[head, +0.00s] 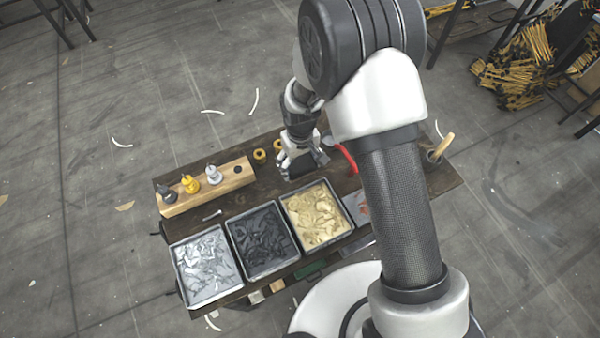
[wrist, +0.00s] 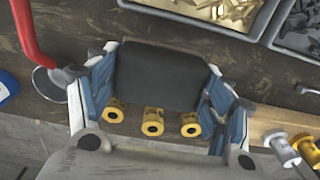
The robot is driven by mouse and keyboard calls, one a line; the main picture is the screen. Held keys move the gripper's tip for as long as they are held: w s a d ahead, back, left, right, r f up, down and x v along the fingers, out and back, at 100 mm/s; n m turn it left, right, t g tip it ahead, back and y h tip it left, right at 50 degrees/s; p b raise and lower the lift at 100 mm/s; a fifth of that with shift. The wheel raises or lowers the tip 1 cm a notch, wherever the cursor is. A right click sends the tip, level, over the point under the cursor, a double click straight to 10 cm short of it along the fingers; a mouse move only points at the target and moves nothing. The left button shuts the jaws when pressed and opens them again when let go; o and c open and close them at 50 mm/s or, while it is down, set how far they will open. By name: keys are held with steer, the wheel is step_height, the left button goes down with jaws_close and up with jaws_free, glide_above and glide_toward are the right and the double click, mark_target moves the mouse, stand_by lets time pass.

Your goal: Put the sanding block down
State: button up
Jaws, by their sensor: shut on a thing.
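The sanding block (wrist: 158,78) is a dark grey, flat-faced block in the wrist view. My gripper (wrist: 160,92) is shut on it, with blue-padded fingers at its left and right ends. In the head view my gripper (head: 300,160) is low over the middle of the dark wooden bench (head: 425,185), behind the tray of brass-coloured pieces. There the block is mostly hidden by the gripper. I cannot tell whether the block touches the bench top.
Yellow bushings (wrist: 152,122) lie right by the block. Trays of brass (head: 318,215), dark (head: 263,241) and silver pieces (head: 206,267) line the front edge. A wooden rack (head: 207,187) stands left. A red-handled tool (head: 347,158) lies right of my gripper.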

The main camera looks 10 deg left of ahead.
mark_target(300, 172)
steer(key=shift+f+b, duration=0.5)
steer(key=shift+f, duration=1.95)
steer(key=shift+f, duration=0.25)
steer(key=o, duration=0.9)
steer(key=shift+r, duration=0.1)
steer(key=shift+o, duration=0.2)
